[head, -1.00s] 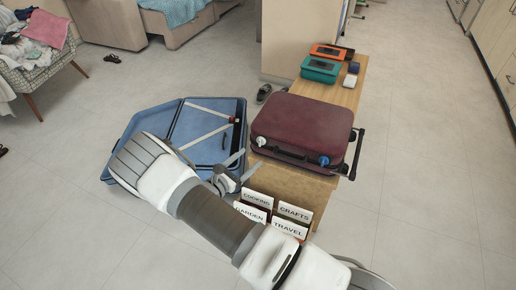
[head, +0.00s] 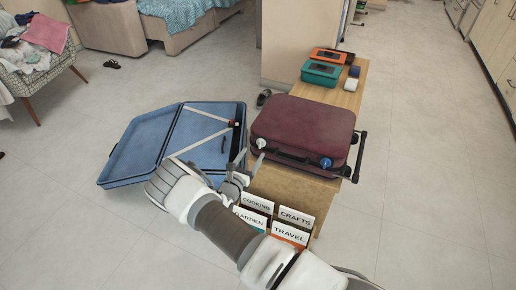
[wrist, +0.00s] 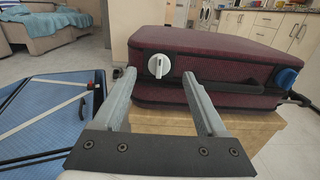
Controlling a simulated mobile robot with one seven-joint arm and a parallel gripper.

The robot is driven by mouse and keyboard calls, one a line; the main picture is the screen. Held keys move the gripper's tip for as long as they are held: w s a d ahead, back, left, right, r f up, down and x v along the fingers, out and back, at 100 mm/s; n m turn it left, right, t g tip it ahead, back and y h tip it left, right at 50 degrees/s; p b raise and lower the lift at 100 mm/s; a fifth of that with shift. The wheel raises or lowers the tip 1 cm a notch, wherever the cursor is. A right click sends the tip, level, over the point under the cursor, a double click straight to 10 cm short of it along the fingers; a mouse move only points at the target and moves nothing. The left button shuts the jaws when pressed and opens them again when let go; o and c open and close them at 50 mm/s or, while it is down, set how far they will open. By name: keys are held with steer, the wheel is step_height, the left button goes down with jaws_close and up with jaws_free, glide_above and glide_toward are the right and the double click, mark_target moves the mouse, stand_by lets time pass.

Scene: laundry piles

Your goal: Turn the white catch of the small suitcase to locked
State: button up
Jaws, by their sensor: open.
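The small suitcase (head: 303,130) is maroon and lies closed on a wooden bench. Its white catch (head: 261,143) is a round knob on the left of the front face. The catch also shows in the wrist view (wrist: 159,65), with its grip bar close to upright. A blue catch (head: 325,163) sits on the right of the same face. My gripper (head: 241,165) is open and empty, in front of the suitcase's left front corner. In the wrist view my fingers (wrist: 158,85) point at the suitcase, with the white catch showing between them and apart from both.
An open blue suitcase (head: 140,142) lies on the floor to the left. Labelled card dividers (head: 290,233) stand at the bench's near end. Teal (head: 321,73) and orange (head: 328,54) boxes sit at the bench's far end. The floor on the right is clear.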

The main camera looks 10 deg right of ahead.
mark_target(259, 143)
steer(key=b+x, duration=0.1)
steer(key=x, duration=0.5)
steer(key=shift+c, duration=0.2)
jaws_close()
